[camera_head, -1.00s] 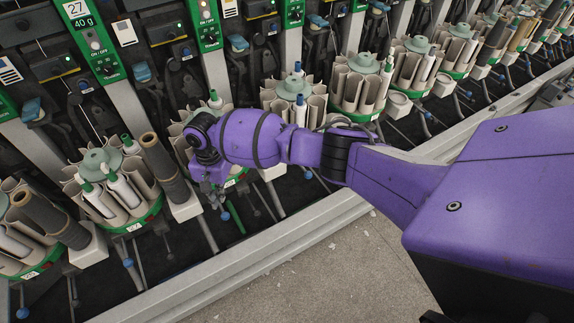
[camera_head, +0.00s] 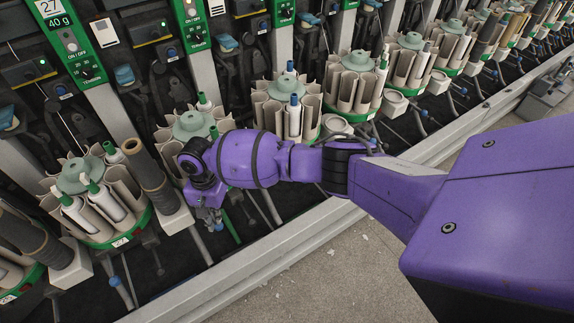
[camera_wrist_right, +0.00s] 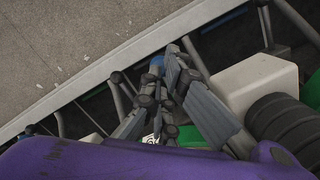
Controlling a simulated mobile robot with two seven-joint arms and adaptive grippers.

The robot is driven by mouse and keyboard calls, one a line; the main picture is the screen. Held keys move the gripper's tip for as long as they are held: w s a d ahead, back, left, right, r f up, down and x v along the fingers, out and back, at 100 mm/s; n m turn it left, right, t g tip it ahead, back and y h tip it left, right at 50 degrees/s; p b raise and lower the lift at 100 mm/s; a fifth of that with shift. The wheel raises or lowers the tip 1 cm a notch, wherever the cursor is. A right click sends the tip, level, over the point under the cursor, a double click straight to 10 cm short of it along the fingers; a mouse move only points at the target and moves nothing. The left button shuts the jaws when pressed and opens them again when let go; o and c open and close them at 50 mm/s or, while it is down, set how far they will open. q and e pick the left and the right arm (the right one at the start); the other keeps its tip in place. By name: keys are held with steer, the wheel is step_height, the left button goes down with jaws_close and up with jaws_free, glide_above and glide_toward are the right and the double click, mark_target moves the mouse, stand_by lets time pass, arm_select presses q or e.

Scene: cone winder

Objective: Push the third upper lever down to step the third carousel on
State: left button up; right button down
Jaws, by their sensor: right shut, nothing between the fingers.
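My right gripper (camera_head: 209,218) is shut and empty, low in front of a carousel (camera_head: 188,128) that my right arm partly hides. A lever's blue ball knob (camera_head: 219,227) shows right at the fingertips. In the right wrist view the shut fingers (camera_wrist_right: 160,82) point at the blue knob (camera_wrist_right: 157,61), which is partly covered by them. I cannot tell whether they touch it. The frames do not show which carousel counts as third. My left gripper is not in view.
A carousel with white, green-tipped tubes (camera_head: 95,200) stands to the left, and another carousel (camera_head: 287,95) to the right. A dark ribbed cone on a pale block (camera_head: 174,220) is close beside the gripper. A grey rail (camera_head: 255,258) runs along the machine's front.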

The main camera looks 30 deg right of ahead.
steer(key=shift+f, duration=0.35)
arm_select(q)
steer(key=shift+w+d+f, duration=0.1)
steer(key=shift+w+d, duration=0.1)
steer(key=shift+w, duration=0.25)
arm_select(e)
steer(key=shift+w+a+r, duration=0.1)
steer(key=shift+w, duration=0.05)
